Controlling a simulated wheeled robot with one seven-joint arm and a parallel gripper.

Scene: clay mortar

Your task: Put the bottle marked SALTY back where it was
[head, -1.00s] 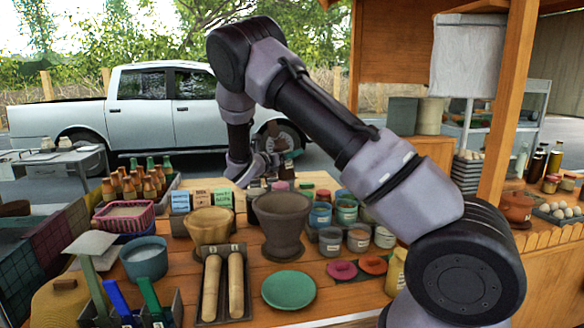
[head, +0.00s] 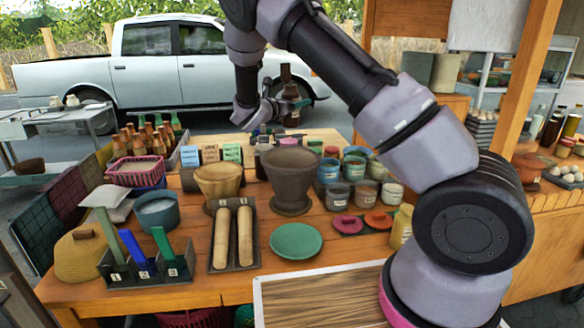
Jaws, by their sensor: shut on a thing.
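My gripper (head: 284,106) is at the far side of the wooden stall table, in front of the truck. It is shut on a dark brown bottle (head: 290,93) and holds it roughly upright. The bottle appears raised above the table's far part. Any marking on it is too small to read, so I cannot tell if it says SALTY. Several brown bottles with orange or green caps (head: 148,140) stand grouped in a tray at the back left, their labels unreadable. Small items below the gripper are partly hidden.
A clay mortar (head: 290,178) and a tan bowl (head: 218,184) stand mid-table. Small labelled boxes (head: 210,153) are behind them. Several paint jars (head: 365,193) stand to the right. A green plate (head: 296,241) lies in front. A wooden post (head: 522,80) rises at right.

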